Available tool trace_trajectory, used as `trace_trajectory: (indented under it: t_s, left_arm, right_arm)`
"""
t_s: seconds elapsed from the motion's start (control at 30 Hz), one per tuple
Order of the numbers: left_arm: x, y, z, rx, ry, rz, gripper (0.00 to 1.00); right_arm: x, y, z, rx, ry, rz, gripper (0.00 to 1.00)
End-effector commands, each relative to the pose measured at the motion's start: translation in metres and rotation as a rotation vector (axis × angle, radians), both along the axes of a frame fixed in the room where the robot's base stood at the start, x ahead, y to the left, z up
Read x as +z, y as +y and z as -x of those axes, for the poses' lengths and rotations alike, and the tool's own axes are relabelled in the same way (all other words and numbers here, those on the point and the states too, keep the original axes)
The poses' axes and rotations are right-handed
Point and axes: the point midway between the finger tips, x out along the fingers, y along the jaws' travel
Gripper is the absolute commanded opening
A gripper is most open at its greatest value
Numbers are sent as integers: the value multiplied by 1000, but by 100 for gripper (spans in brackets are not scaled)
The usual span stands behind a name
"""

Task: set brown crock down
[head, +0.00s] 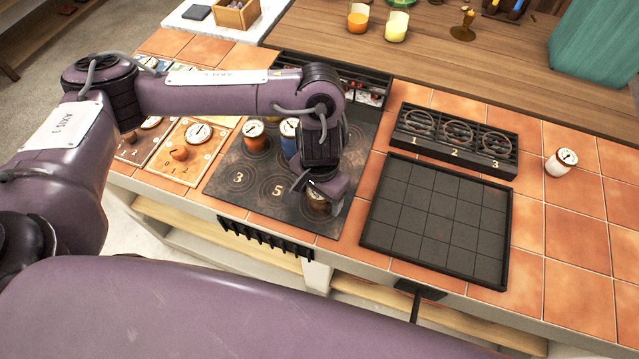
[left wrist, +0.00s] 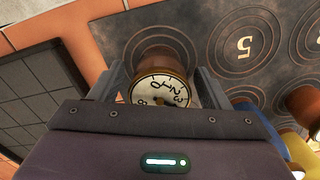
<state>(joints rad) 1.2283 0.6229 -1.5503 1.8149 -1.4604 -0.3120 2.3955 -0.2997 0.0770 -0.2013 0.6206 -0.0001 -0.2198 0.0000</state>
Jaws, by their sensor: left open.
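A brown crock (head: 318,200) with a pale dial on its lid stands at the front right of the dark hob plate (head: 222,185). In the left wrist view the brown crock (left wrist: 160,60) sits on ring markings, between the two fingers. My left gripper (head: 318,190) is open around the crock, pointing down, and hides part of it in the head view. In the left wrist view my left gripper (left wrist: 160,80) has a finger on each side of the crock. Whether the fingers touch it cannot be told. My right gripper is not in view.
Another brown crock (head: 255,138) and a blue one (head: 289,135) stand further back on the hob. A dark gridded tray (head: 435,215) lies to the right, below a rack numbered 1 to 3 (head: 455,140). A white crock (head: 561,162) stands on the tiles far right.

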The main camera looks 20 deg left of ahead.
Motion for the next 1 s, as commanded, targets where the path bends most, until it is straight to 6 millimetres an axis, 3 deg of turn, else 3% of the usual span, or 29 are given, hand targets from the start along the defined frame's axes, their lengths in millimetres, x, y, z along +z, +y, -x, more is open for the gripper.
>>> trace_trajectory:
  t_s: [0.5, 0.73, 1.0]
  left_arm:
    - [97, 0, -1, -2, -5, 0, 70]
    - [117, 0, 0, 0, -2, 0, 70]
    - [120, 0, 0, 0, 0, 0, 70]
  right_arm:
    - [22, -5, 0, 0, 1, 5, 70]
    - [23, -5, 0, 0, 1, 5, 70]
    - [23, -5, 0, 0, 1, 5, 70]
